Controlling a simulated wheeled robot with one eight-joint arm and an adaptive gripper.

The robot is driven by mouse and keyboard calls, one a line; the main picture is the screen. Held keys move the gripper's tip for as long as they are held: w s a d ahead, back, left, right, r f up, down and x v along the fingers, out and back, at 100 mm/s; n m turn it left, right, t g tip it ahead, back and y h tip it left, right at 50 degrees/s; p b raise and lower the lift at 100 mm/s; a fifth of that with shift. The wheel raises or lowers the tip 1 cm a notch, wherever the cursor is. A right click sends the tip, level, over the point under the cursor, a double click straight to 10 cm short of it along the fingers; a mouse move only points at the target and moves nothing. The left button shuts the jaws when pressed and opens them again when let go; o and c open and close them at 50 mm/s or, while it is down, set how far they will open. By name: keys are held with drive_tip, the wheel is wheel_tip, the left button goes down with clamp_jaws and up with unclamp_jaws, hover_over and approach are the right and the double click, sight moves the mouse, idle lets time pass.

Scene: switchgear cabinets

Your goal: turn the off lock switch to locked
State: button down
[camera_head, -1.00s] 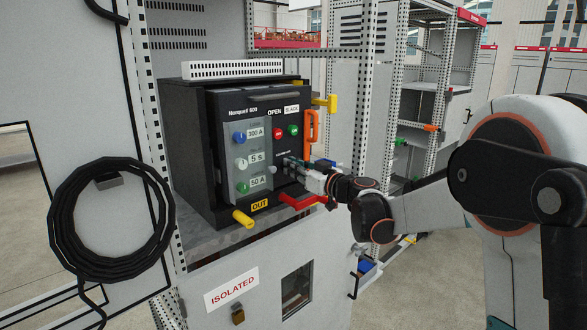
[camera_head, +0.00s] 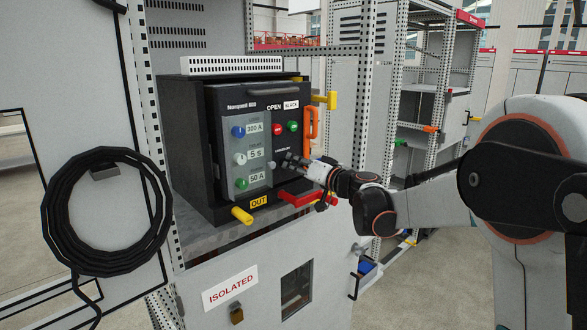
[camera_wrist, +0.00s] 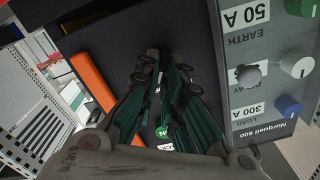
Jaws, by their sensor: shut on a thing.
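The black relay unit (camera_head: 190,150) stands on a cabinet shelf, its front panel turned to the right. My gripper (camera_head: 283,160) reaches the panel from the right, just below a small label and beneath the red (camera_head: 278,129) and green buttons. In the wrist view my gripper (camera_wrist: 155,62) has its fingers drawn together at the dark panel. They are shut on the off lock switch, which the fingertips hide, so I cannot read its position. A grey round knob (camera_head: 273,168) stands just left of the fingers; it also shows in the wrist view (camera_wrist: 247,76).
An orange handle (camera_head: 311,123) is right of the buttons, close to my gripper. A red lever (camera_head: 301,198) lies below it, and a yellow handle (camera_head: 242,215) sits lower left. Dial knobs (camera_head: 239,158) line the grey strip. A black cable coil (camera_head: 105,212) hangs at left.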

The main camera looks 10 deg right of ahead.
drive_tip(key=m+b, duration=0.1)
drive_tip(key=m, duration=0.6)
drive_tip(key=m+b, duration=0.1)
drive_tip(key=m, duration=0.3)
drive_tip(key=shift+w+d+f+b, duration=0.1)
drive_tip(key=shift+d+f+b, duration=0.1)
drive_tip(key=shift+f+b, duration=0.2)
drive_tip(key=shift+m, duration=0.4)
drive_tip(key=c, duration=1.7)
unclamp_jaws()
drive_tip(key=shift+d, duration=0.1)
drive_tip(key=v, duration=1.2)
